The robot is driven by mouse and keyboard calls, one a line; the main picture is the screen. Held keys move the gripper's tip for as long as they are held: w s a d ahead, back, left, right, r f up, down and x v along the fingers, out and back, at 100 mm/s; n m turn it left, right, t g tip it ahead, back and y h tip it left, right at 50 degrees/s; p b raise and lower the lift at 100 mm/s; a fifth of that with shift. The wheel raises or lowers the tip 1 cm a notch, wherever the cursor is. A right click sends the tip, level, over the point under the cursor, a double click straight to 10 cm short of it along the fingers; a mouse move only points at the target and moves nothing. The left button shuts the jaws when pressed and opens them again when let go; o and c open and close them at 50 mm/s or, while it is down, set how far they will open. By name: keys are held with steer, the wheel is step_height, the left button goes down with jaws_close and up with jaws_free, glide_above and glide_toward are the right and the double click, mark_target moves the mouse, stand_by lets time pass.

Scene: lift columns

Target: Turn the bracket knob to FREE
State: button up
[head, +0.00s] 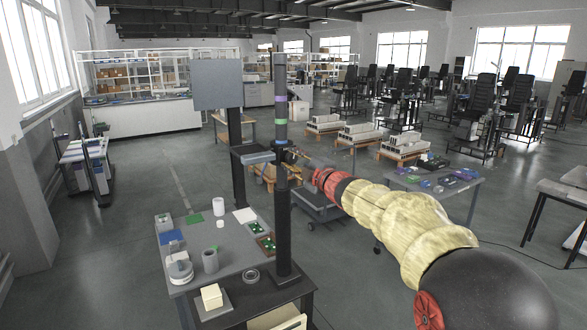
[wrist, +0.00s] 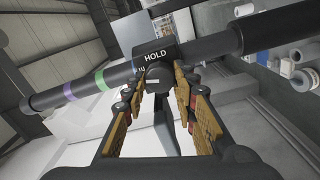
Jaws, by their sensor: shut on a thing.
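A dark upright column (head: 281,200) with purple and green bands stands on a dark bench in the head view. It runs slantwise across the wrist view (wrist: 275,38). A dark bracket (wrist: 150,50) sits around it and bears the word HOLD. A dark round knob (wrist: 159,76) is just below that word, with a pale mark on its face. My gripper (wrist: 160,84) has its two orange-padded fingers closed on either side of the knob. In the head view my gripper (head: 300,156) reaches the bracket from the right; the knob is too small to tell there. The FREE label cannot be made out.
A bench (head: 232,262) with a mug, small trays and a white block stands below the column. A grey panel (head: 217,84) stands behind it on a dark post. A table with small parts (head: 440,186) is at right. Open floor lies at left.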

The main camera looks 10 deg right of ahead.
steer(key=shift+n+b, duration=1)
steer(key=shift+n, duration=0.5)
steer(key=o, duration=1.1)
steer(key=shift+o, duration=0.2)
steer(key=v, duration=1.2)
